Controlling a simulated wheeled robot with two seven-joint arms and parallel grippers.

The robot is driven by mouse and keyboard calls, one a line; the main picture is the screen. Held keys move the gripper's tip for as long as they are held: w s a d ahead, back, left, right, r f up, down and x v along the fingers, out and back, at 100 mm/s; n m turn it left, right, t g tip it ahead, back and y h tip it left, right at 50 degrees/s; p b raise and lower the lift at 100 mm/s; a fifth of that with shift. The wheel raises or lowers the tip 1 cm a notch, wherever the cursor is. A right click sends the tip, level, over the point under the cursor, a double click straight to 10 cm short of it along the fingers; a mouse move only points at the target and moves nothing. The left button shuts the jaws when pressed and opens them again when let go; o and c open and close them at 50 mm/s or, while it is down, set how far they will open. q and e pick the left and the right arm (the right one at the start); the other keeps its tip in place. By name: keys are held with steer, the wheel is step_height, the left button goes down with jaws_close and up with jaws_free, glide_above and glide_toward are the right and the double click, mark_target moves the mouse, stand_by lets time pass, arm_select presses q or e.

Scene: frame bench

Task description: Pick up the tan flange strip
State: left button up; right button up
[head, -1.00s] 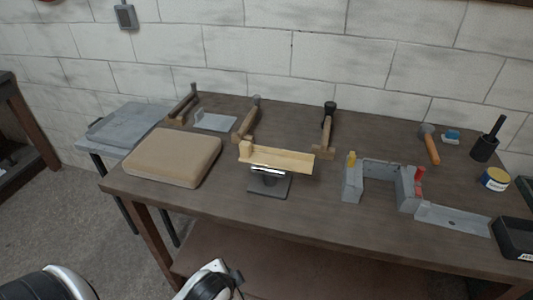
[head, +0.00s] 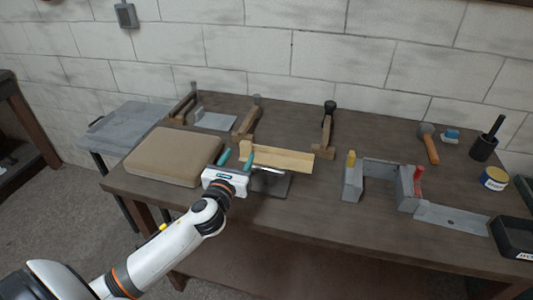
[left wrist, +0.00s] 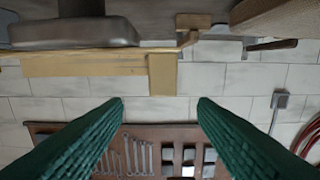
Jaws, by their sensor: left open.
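The tan flange strip (head: 282,158) is a long pale wooden strip with a raised block at its left end. It rests on a dark stand (head: 272,187) on the bench. My left gripper (head: 236,158) is open and empty, just in front of the strip's left end in the head view. In the left wrist view the strip (left wrist: 85,64) lies across the upper left, and its end block (left wrist: 163,74) shows ahead of the gap between the green fingers (left wrist: 160,103). I see no contact. My right gripper is not in view.
A tan padded block (head: 172,157) lies left of my gripper. Wooden clamps (head: 325,138) stand behind the strip. A grey bracket fixture (head: 382,170) with yellow and red parts is at the right. Bench surface (head: 315,205) is clear between stand and fixture.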

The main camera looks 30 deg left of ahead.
mark_target(247, 142)
arm_select(q)
steer(key=x, duration=0.4)
steer(key=shift+w+p, duration=0.25)
steer(key=shift+p, duration=0.05)
steer(key=p+x, duration=0.1)
steer(key=x, duration=0.3)
steer(key=shift+a+f, duration=0.15)
steer(key=shift+w+a+f, duration=0.1)
steer(key=shift+w, duration=0.4)
steer(key=shift+s, duration=0.1)
steer(key=shift+c, duration=1.4)
jaws_close()
